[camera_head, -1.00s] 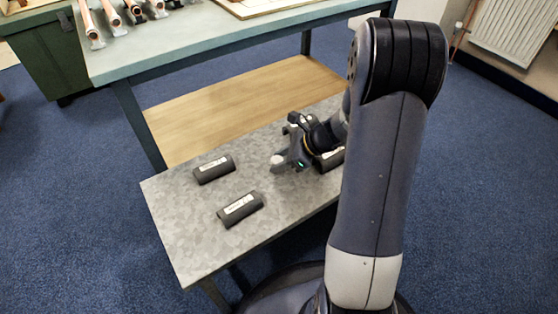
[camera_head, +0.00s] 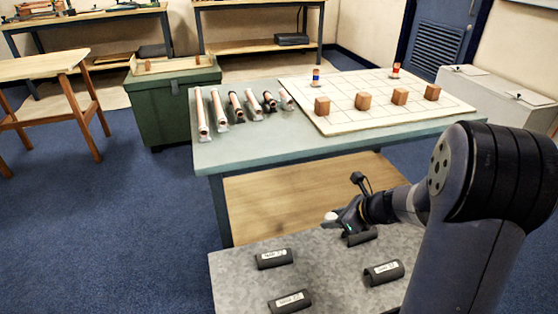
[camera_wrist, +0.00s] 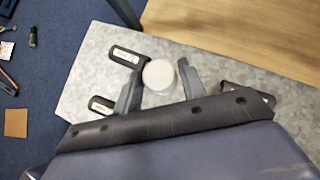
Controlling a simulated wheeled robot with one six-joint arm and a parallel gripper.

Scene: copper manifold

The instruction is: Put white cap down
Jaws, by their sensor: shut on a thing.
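The white cap (camera_wrist: 158,74) sits between the two fingers of my gripper (camera_wrist: 159,82) in the wrist view. In the head view it is a small pale tip (camera_head: 331,216) at the end of my gripper (camera_head: 342,218). My gripper is shut on it and holds it over the grey metal-topped bench (camera_head: 235,276). The gap between the cap and the bench top is hard to judge.
Several dark labelled blocks (camera_head: 274,258) lie on the grey bench. Behind it stands a green-topped table (camera_head: 250,150) with copper pipes (camera_head: 218,108) and a white gridded board (camera_head: 345,122) bearing wooden blocks (camera_head: 362,100). Bare bench top lies between the dark blocks.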

